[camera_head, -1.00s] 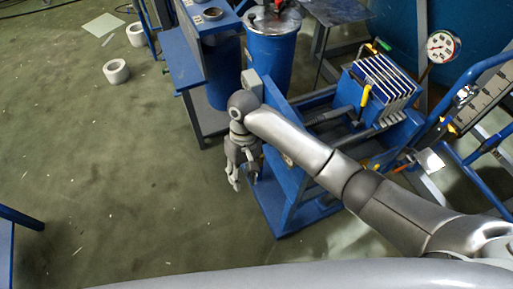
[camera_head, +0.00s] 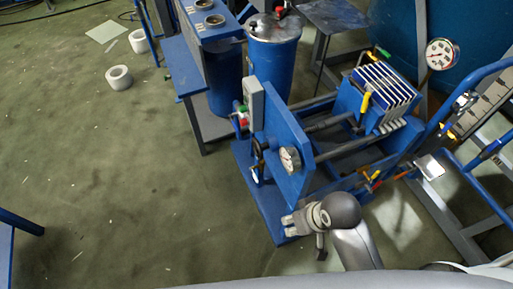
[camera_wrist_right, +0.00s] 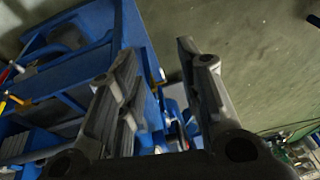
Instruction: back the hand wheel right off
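The hand wheel (camera_head: 259,153) is small and dark, seen nearly edge-on at the left face of the blue end plate (camera_head: 291,165) of the filter press. A pale handle (camera_head: 254,174) hangs just below it. My right gripper (camera_head: 304,238) is in front of the plate, low and right of the wheel, clear of it. In the right wrist view, the fingers of my right gripper (camera_wrist_right: 158,82) are spread apart with nothing held between them. The blue press frame (camera_wrist_right: 55,52) fills the left of that view; I cannot make out the wheel there. My left gripper is not in view.
A blue drum (camera_head: 272,58) stands behind. Filter plates (camera_head: 383,88) sit on the press. The floor (camera_head: 120,190) to the left is largely open.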

